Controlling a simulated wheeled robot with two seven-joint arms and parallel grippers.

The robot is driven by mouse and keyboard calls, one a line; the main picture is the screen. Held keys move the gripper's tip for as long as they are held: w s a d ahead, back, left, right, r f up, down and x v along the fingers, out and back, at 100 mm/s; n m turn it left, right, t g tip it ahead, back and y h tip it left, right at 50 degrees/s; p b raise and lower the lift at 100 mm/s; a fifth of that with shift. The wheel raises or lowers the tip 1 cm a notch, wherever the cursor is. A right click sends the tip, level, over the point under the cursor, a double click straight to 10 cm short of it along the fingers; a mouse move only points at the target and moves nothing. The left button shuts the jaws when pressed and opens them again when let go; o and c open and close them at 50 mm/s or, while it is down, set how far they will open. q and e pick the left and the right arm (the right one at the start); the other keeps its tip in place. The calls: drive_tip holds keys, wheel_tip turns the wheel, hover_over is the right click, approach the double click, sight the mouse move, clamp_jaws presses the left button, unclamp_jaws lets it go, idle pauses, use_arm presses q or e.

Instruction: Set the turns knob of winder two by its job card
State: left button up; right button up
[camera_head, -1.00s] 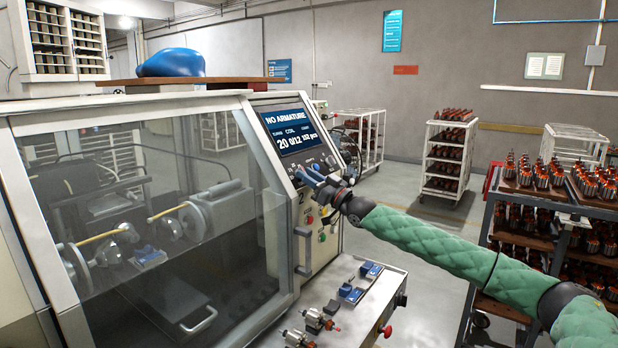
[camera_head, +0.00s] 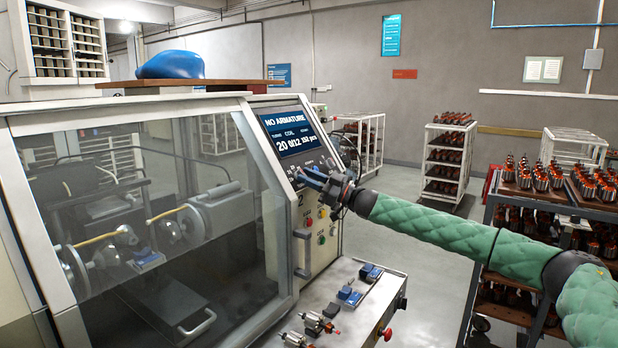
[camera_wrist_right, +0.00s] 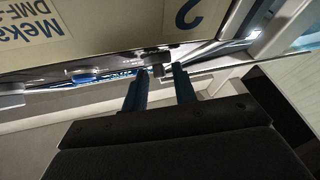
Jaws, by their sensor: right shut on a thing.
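Winder two is the large machine with a clear front window (camera_head: 150,200) and a "2" on its side panel. Its screen (camera_head: 287,133) reads "NO ARMATURE", with 20 under the turns heading. My right gripper (camera_head: 304,175) is at the row of controls under the screen. In the right wrist view, my right gripper (camera_wrist_right: 161,72) is shut on a small dark knob (camera_wrist_right: 158,66); the knob's label is not readable. Fingers hide the knob in the head view. No job card is readable in these frames. My left gripper is not in view.
Other knobs (camera_head: 331,162) sit along the same panel. A side shelf (camera_head: 335,310) below holds small armatures and blue blocks. A rack of armatures (camera_head: 530,195) stands at the right, beyond my right arm. Clear floor lies between rack and winder.

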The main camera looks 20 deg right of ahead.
drive_tip(key=shift+w+d+r+n+g+y+p, duration=0.15)
drive_tip(key=shift+n+g+y+p, duration=0.25)
drive_tip(key=shift+n+g, duration=0.6)
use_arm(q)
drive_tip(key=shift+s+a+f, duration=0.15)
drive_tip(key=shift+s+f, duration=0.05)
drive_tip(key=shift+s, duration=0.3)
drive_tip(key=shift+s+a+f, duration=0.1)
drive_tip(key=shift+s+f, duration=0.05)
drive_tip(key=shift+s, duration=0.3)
use_arm(e)
drive_tip(key=n+g, duration=0.5)
drive_tip(key=shift+w+d+n+y, duration=0.1)
drive_tip(key=shift+w+n+y, duration=0.1)
drive_tip(key=shift+n+y, duration=0.1)
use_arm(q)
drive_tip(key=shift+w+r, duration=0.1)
use_arm(e)
drive_tip(key=o, duration=0.6)
